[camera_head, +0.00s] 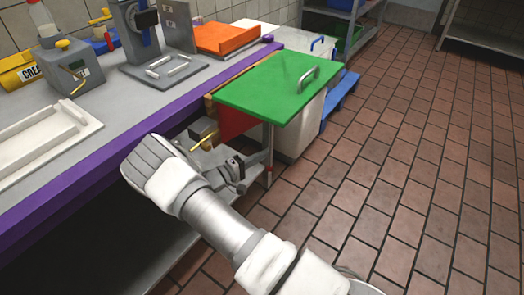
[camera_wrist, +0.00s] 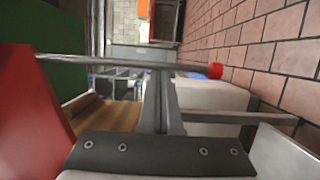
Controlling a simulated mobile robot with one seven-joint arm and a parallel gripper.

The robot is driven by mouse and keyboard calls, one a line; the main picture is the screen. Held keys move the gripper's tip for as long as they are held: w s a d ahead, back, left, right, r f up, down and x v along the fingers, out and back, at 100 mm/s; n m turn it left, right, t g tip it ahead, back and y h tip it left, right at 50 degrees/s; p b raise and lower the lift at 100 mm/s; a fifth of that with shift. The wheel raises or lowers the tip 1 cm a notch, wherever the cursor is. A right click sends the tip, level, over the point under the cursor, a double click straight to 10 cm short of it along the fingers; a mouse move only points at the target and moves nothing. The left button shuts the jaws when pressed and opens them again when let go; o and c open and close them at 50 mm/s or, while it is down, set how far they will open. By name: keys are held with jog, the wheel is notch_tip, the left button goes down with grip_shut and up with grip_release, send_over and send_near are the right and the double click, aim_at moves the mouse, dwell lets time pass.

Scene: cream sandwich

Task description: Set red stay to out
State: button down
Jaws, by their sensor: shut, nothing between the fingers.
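The red stay is a thin metal rod with a red end cap. In the head view the rod (camera_head: 270,143) hangs down under the green flap (camera_head: 268,85), which lies level with a metal handle on top. In the wrist view the rod (camera_wrist: 100,61) crosses the picture, with its red cap (camera_wrist: 215,71) right of the fingers. My gripper (camera_head: 260,158) is under the flap's front edge, close to the rod. Its fingers (camera_wrist: 163,78) are shut and empty, their tips at the rod's line; I cannot tell whether they touch it.
A red panel (camera_head: 235,121) stands under the flap and shows at left in the wrist view (camera_wrist: 28,120). A pale bin (camera_head: 300,132) is right of the rod. The purple-edged counter (camera_head: 110,100) lies left. The tiled floor (camera_head: 420,170) is clear at right.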

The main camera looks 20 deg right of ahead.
jog(key=shift+s+a+r, duration=0.1)
jog(key=shift+s+a, duration=0.25)
jog(key=shift+s, duration=0.3)
jog(key=shift+s+a, duration=0.35)
jog(key=shift+s, duration=0.25)
jog(key=shift+s+a, duration=0.6)
jog(key=shift+s, duration=0.15)
jog(key=shift+a, duration=0.15)
